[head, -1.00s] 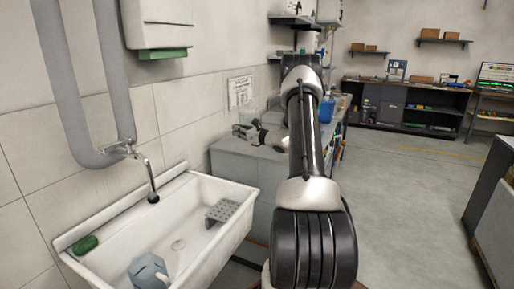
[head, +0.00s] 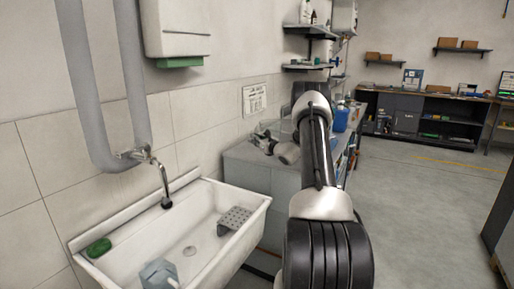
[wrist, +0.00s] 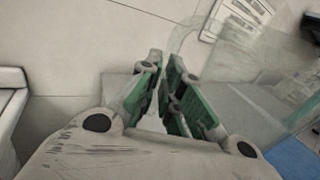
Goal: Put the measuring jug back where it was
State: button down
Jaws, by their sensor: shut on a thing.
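The measuring jug appears to be the clear, see-through vessel (wrist: 258,104) at the right of the wrist view, just beside and beyond my fingers. My gripper (wrist: 165,95) has green-padded fingers close together, shut on the jug's edge or handle; the exact contact is hard to see. In the head view my gripper (head: 266,141) is over the grey counter (head: 243,170) beside the wall, partly hidden by my arm. The jug's outline is too faint there to tell whether it touches the counter.
A white sink (head: 255,222) stands left of the counter, holding a grey perforated rack (head: 235,220) and a pale blue object (head: 158,273). A blue container (head: 341,119) stands behind my arm. The floor at right is open.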

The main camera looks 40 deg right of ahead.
jog(key=shift+f, duration=1.65)
jog(key=shift+f, duration=0.15)
jog(key=c, duration=1.6)
grip_release()
